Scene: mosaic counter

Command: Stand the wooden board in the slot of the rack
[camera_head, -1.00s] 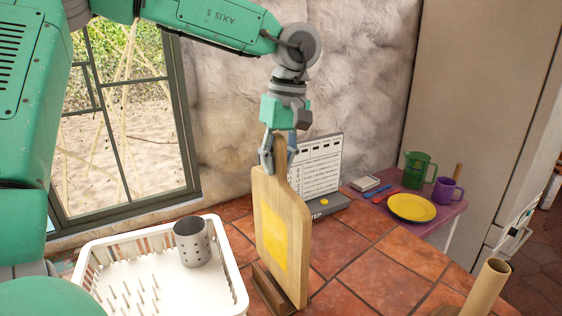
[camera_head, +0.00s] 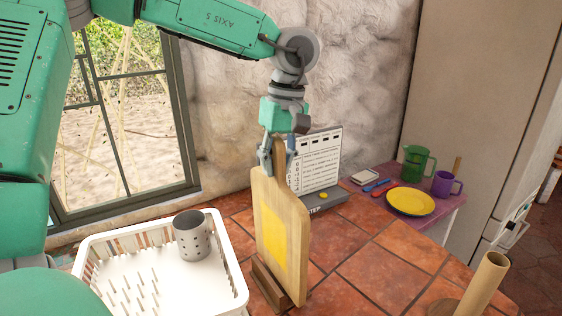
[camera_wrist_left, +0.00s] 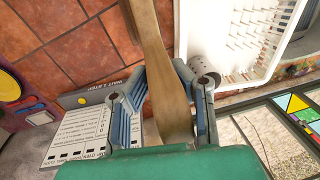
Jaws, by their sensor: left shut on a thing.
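The wooden board (camera_head: 295,245), pale with a yellow square on its face, stands roughly upright. My left gripper (camera_head: 278,155) is shut on its handle from above; the left wrist view shows both fingers (camera_wrist_left: 165,105) either side of the handle (camera_wrist_left: 150,45). The dark wooden rack (camera_head: 268,285) is on the tiled counter at the board's foot. A rail of it covers part of the board's lower edge. The slot is hidden, so I cannot tell whether the board rests on its bottom. My right gripper is out of view.
A white dish basket (camera_head: 236,290) with a grey perforated cup (camera_head: 191,236) stands left of the board. A printed panel (camera_head: 318,160) is behind. A yellow plate (camera_head: 410,202), green jug (camera_head: 418,163) and purple mug (camera_head: 446,185) are at right. A paper-roll holder (camera_head: 485,285) stands front right.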

